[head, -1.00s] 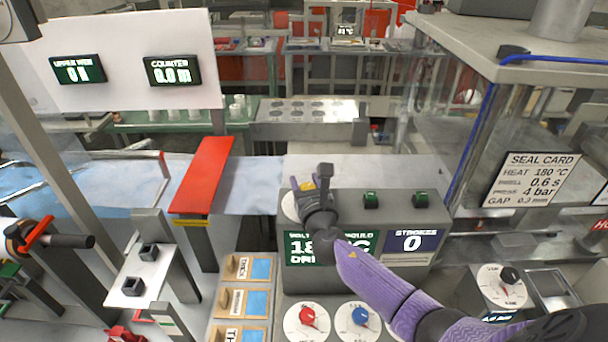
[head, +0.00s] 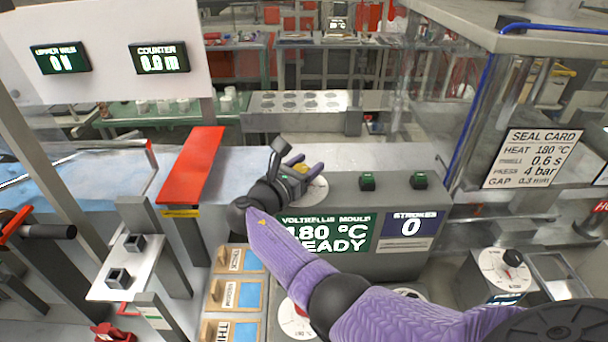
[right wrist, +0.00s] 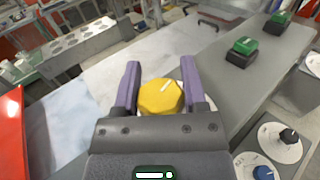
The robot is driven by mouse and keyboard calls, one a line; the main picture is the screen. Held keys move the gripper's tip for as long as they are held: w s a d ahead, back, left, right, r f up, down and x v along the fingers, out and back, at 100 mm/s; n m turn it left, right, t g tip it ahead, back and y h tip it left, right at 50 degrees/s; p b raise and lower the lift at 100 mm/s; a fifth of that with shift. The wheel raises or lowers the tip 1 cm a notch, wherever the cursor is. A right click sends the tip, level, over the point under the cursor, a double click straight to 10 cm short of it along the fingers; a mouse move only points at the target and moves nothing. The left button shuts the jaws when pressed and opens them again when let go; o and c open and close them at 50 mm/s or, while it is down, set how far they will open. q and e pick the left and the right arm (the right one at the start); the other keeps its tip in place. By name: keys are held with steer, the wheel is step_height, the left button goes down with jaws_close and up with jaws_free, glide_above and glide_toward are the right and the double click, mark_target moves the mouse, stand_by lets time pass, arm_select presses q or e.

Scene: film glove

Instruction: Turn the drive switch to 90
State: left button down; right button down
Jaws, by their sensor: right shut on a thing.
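A yellow knob (head: 299,169), which I take for the drive switch, stands on a white dial (head: 313,190) on the grey control box top. The box's green display (head: 325,235) reads 180 °C and READY. My left gripper is not in view.
Two green buttons (head: 367,181) (head: 419,181) stand on the same box, right of the knob. A strokes display (head: 413,226) reads 0. A red bar (head: 192,172) stands to the left. A black-knobbed dial (head: 505,266) and a glass-sided machine are at the right.

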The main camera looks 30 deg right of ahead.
steer(key=m+g+b, duration=0.1)
steer(key=g+b, duration=0.1)
steer(key=shift+s+f+m+g+h, duration=0.1)
steer(key=shift+f+m+g+h, duration=0.1)
steer(key=shift+m+g+h, duration=0.15)
steer(key=shift+s+r+m+g+b, duration=0.1)
steer(key=shift+r+m+g+b, duration=0.1)
steer(key=shift+m+g+b, duration=0.5)
steer(key=shift+c, duration=0.7)
jaws_free()
